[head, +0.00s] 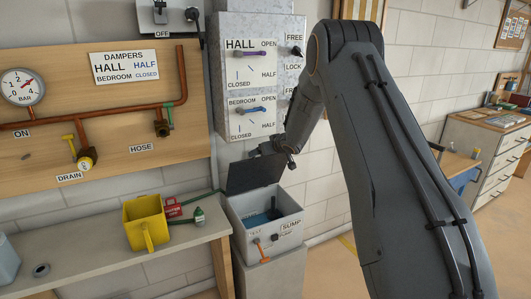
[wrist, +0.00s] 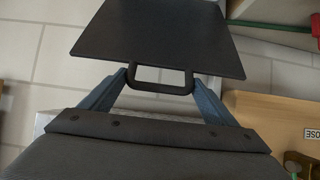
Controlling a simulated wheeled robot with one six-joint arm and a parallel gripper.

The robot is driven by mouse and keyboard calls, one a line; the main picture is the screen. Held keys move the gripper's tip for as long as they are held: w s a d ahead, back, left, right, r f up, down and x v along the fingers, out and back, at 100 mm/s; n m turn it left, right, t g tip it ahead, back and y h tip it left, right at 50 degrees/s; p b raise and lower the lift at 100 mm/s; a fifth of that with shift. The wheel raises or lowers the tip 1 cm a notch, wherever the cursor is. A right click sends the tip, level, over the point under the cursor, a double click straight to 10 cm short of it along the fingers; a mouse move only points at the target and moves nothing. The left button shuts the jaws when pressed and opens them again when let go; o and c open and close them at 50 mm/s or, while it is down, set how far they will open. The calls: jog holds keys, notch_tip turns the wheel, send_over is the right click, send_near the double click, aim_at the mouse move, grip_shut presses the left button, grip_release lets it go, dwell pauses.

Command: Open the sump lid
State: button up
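The sump box (head: 279,231) is a light grey box labelled SUMP, low beside the bench. Its dark lid (head: 254,175) stands raised and tilted at the back, so the dark blue inside shows. In the wrist view the lid (wrist: 160,40) is a flat dark plate with a black loop handle (wrist: 160,90) on its near edge. My gripper (wrist: 160,82) has one blue-grey finger against each side of the handle, closed on it across its width. In the head view my gripper (head: 272,151) is at the lid's upper edge; its fingertips are small there.
An orange-handled lever (head: 258,244) is on the sump's front. Floor at right is clear.

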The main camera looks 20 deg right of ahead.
jog(key=o, duration=0.3)
jog(key=shift+r, duration=0.2)
jog(key=shift+o, duration=0.5)
jog(key=shift+f, duration=0.1)
jog(key=b+v, duration=0.1)
jog(key=v, duration=0.6)
jog(key=shift+s, duration=0.35)
jog(key=shift+d, duration=0.1)
